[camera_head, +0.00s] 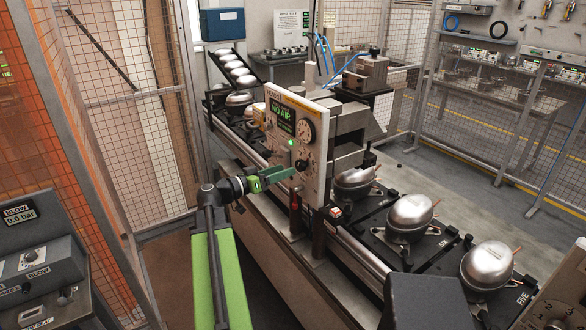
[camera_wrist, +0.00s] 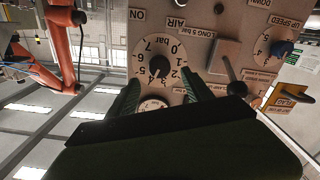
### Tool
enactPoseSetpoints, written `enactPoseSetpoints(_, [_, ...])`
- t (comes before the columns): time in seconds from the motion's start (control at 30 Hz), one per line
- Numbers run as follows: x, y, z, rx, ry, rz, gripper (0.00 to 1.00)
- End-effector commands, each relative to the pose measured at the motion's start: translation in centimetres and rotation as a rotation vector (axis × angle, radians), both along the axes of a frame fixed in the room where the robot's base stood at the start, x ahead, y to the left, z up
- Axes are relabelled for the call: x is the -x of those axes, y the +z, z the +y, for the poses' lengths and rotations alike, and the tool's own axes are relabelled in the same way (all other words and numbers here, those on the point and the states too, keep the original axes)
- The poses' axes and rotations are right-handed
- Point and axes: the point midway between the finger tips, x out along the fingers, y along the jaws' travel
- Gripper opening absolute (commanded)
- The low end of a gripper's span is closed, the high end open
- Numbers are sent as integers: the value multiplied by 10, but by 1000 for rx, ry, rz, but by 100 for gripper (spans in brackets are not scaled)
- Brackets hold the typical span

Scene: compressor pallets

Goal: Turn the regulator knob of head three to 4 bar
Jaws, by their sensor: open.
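The head's control panel (camera_head: 322,148) is upright, with a lit screen reading NO AIR (camera_head: 283,113); its head number is too small to read. In the wrist view the panel appears upside down. The black regulator knob (camera_wrist: 158,65) has a scale from 0 to 7 marked bar around it. Its white pointer mark is near the 4, but I cannot read it exactly. My gripper (camera_wrist: 162,80) is open, its green fingers either side of and just short of the knob. It shows in the head view at the panel's front (camera_head: 297,169). Contact with the knob is not visible.
A small gauge (camera_wrist: 152,105) lies between the fingers, partly hidden. Silver compressor domes (camera_head: 411,212) stand along the line. A grey BLOW box (camera_head: 32,262) is at left.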

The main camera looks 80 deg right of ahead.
Motion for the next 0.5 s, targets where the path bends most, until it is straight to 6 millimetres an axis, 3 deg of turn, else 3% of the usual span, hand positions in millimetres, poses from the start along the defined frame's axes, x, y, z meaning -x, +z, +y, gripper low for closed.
enactPoseSetpoints(0.3, [-64, 0, 60, 0, 3, 0, 59])
enactPoseSetpoints(0.5, [-84, 0, 79, 0, -1, 0, 59])
